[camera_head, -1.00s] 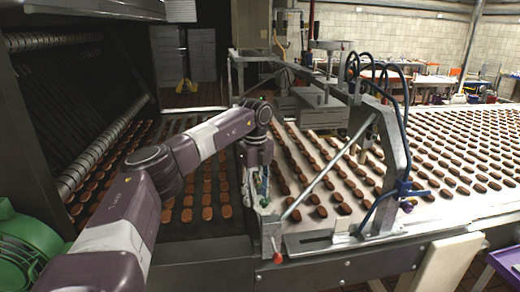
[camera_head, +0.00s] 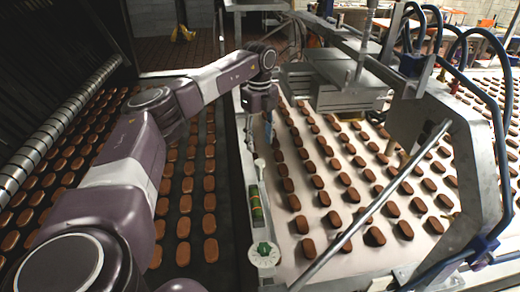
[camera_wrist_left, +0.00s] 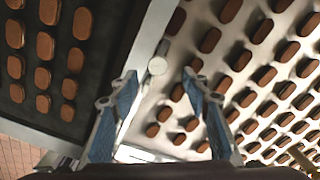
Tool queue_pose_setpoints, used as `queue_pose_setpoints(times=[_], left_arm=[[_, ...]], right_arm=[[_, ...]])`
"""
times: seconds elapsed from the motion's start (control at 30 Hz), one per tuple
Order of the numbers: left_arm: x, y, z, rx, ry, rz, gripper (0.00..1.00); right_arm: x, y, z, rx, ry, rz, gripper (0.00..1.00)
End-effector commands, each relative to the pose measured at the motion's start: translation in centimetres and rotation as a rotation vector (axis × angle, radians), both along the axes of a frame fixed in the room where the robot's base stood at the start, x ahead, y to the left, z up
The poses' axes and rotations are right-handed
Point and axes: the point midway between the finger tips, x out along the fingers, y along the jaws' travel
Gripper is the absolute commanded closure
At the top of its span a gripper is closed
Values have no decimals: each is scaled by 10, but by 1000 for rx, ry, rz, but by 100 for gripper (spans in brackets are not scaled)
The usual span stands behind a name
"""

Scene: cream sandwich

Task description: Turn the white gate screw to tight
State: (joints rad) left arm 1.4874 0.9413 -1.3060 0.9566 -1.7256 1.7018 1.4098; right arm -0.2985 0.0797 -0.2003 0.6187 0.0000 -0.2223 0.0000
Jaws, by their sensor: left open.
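A small white round knob (camera_wrist_left: 157,65), which looks like the gate screw, sits on the metal rail (camera_wrist_left: 150,32) in the left wrist view. It lies just beyond and between the fingertips of my left gripper (camera_wrist_left: 159,80), with no visible contact. The fingers are spread and empty. In the head view, my left gripper (camera_head: 259,132) points down over the rail between the two belts. A small pale piece (camera_head: 260,163) shows just below it. A white round dial (camera_head: 264,254) with markings lies nearer on the same rail. My right gripper is out of view.
A green tube in a holder (camera_head: 256,208) is on the rail. A slanted metal rod (camera_head: 370,210) and a grey frame with blue hoses (camera_head: 470,150) stand at the right. Rows of brown biscuits cover the dark belt (camera_head: 228,225) and white belt (camera_head: 330,262).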

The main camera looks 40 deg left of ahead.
Motion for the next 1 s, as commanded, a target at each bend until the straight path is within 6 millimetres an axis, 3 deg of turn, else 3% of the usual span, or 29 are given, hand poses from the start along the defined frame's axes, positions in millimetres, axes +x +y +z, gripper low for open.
queue_pose_setpoints(times=[0.13,0.5,0.83,1.0], left_arm=[[-2,0,-19,0,5,0,57],[-1,0,-69,-1,3,0,57],[-1,0,-74,0,1,1,57],[-1,0,-74,0,1,1,76]], right_arm=[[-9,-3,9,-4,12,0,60],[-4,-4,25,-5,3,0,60],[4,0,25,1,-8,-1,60],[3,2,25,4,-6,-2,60]])
